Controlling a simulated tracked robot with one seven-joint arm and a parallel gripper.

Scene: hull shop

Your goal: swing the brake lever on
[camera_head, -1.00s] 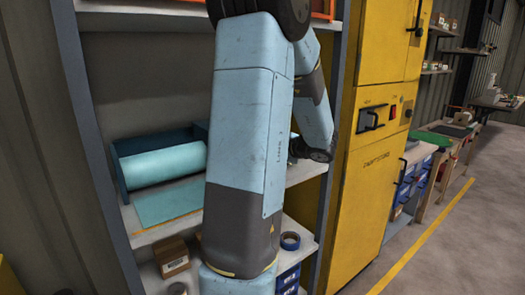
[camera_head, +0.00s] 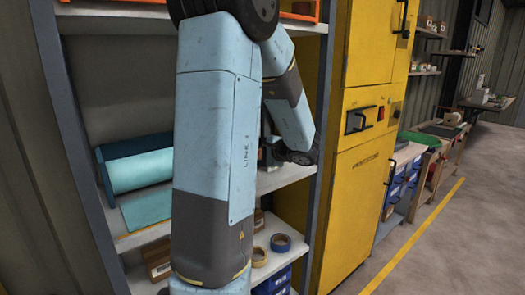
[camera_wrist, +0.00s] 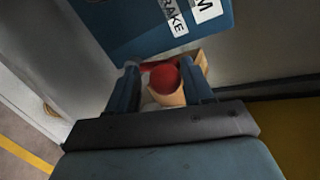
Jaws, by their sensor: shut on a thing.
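In the wrist view, a dark blue panel (camera_wrist: 145,28) carries white labels, one reading "BRAKE". Below it, the red round knob (camera_wrist: 164,79) of the brake lever sits between the two fingers of my gripper (camera_wrist: 161,84). The gripper is shut on this knob. The lever's shaft is mostly hidden, so its angle cannot be told. In the head view my arm hides the gripper and the lever at the shelf.
A shelf rack (camera_head: 133,241) holds a teal roll (camera_head: 139,170) in a blue holder. Tape rolls (camera_head: 280,242) and a cardboard box (camera_head: 157,259) sit on the lower shelf. A yellow cabinet (camera_head: 360,185) stands right of the rack. The floor (camera_head: 450,240) further right is clear.

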